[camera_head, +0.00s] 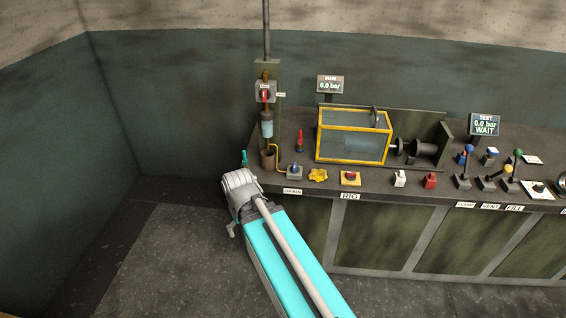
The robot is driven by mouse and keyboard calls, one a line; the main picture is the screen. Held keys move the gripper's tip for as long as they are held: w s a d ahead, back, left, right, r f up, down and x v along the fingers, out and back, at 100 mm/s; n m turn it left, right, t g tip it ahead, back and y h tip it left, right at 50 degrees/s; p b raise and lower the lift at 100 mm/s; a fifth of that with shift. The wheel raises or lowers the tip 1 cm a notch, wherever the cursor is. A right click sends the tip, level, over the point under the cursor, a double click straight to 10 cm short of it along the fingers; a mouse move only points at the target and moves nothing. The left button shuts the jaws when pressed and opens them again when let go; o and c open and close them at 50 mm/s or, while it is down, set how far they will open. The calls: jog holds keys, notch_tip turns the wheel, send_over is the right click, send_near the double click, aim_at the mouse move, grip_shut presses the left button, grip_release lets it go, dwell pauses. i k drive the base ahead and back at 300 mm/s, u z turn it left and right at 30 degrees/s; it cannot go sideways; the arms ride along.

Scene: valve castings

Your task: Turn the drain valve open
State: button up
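The DRAIN label (293,191) is on the front edge of the bench at its left end. Just above it on the bench top sits a small grey block with a blue top (295,170), which appears to be the drain valve. A thin yellow pipe (278,160) runs to it from the left. Its handle position is too small to read. My arm reaches up from the bottom and ends in a grey ribbed joint by the bench's left corner, left of the valve and apart from it. My gripper's fingers cannot be made out there.
A clear bowl unit (266,128) with a red-knobbed grey box (265,92) stands behind the valve. A yellow rosette-shaped piece (318,175) and a yellow-framed case (353,137) are to its right. Several levers stand at far right. Floor is clear left of the bench (420,190).

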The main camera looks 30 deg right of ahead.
aim_at(295, 169)
jog(key=k, duration=1.35)
jog(key=z, duration=0.2)
jog(key=i, duration=0.55)
jog(key=z, duration=0.5)
jog(key=i, duration=1.15)
jog(key=u, duration=0.15)
